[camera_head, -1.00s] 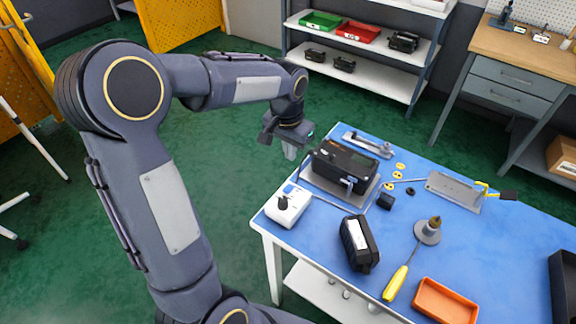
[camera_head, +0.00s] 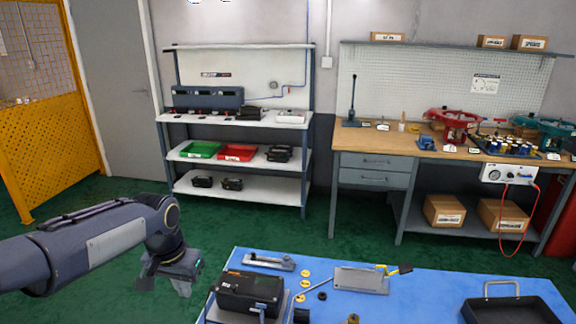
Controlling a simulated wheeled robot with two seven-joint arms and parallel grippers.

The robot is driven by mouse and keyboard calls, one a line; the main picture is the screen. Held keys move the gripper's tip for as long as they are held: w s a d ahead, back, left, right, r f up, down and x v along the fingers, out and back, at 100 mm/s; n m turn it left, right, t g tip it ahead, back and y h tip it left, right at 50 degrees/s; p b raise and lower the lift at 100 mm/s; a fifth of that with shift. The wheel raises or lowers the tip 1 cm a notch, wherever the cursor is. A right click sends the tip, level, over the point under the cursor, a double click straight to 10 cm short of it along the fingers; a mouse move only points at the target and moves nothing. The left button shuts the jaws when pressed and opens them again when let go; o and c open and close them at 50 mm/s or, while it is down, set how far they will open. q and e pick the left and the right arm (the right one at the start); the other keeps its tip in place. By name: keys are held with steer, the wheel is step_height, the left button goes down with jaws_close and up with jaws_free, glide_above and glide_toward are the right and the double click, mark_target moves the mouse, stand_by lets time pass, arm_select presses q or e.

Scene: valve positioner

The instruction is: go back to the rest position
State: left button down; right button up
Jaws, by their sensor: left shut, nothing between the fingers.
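My left gripper (camera_head: 168,284) hangs at the lower left, just left of the blue table (camera_head: 411,302). It points down over the green floor, shut and empty. It is apart from the black valve positioner (camera_head: 249,291), which sits on its plate near the table's left edge. My left arm reaches in from the left edge of the view. My right gripper is not in view.
On the table are a metal bracket (camera_head: 268,261), several yellow discs (camera_head: 305,283), a metal plate (camera_head: 361,280) with a yellow-handled clamp, and a black tray (camera_head: 509,310). Shelves (camera_head: 238,118) and a wooden workbench (camera_head: 450,150) stand behind, with open floor between.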

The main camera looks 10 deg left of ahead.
arm_select(q)
steer(key=s+d+n+t+h, duration=0.1)
steer(key=s+d+t, duration=0.1)
steer(key=s, duration=0.8)
steer(key=s+d+n+t+h, duration=0.1)
steer(key=s+d, duration=0.4)
steer(key=s, duration=0.6)
steer(key=shift+s+f+n+t+h, duration=0.15)
steer(key=shift+s+n+t+h, duration=0.15)
steer(key=shift+t+h, duration=0.45)
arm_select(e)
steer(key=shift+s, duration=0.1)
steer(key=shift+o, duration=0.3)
